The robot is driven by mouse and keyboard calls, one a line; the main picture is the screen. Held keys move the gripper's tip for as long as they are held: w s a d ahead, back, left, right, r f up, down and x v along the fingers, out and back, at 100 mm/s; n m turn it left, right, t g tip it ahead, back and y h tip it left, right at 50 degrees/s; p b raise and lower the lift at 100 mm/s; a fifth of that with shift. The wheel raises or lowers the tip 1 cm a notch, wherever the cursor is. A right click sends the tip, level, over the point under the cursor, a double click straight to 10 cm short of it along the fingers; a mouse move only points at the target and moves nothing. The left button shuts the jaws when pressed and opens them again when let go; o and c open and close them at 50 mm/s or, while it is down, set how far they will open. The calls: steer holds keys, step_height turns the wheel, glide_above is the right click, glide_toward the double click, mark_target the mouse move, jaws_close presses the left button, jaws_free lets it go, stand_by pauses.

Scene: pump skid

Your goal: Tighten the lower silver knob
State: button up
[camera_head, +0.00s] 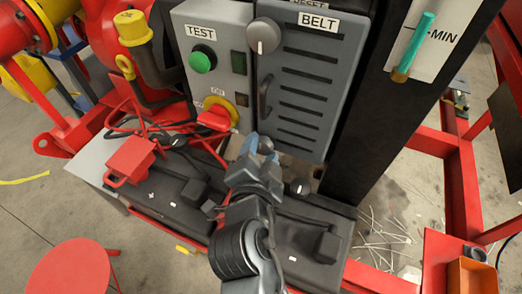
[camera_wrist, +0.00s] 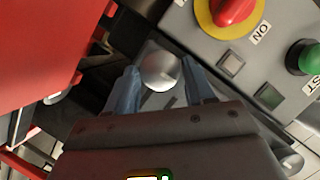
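The lower silver knob (camera_wrist: 161,71) is a round, shiny knob near the middle of the wrist view. My gripper (camera_wrist: 162,78) has its two blue-grey fingers apart, one on each side of the knob. Small gaps seem to show beside it; I cannot tell whether the fingertips touch it. In the head view my gripper (camera_head: 259,146) is at the lower left edge of the grey BELT panel (camera_head: 310,75) and hides the lower knob. The upper silver knob (camera_head: 263,36) sits at the top left of that panel, well above my gripper.
Left of the BELT panel is the TEST box with a green button (camera_head: 202,59) and a red rotary switch (camera_head: 216,117) on yellow. Black batteries with red cables and a red clamp (camera_head: 130,160) lie below. A dark post (camera_head: 385,120) stands to the right.

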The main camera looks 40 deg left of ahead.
steer(key=c, duration=0.6)
steer(key=shift+c, duration=0.2)
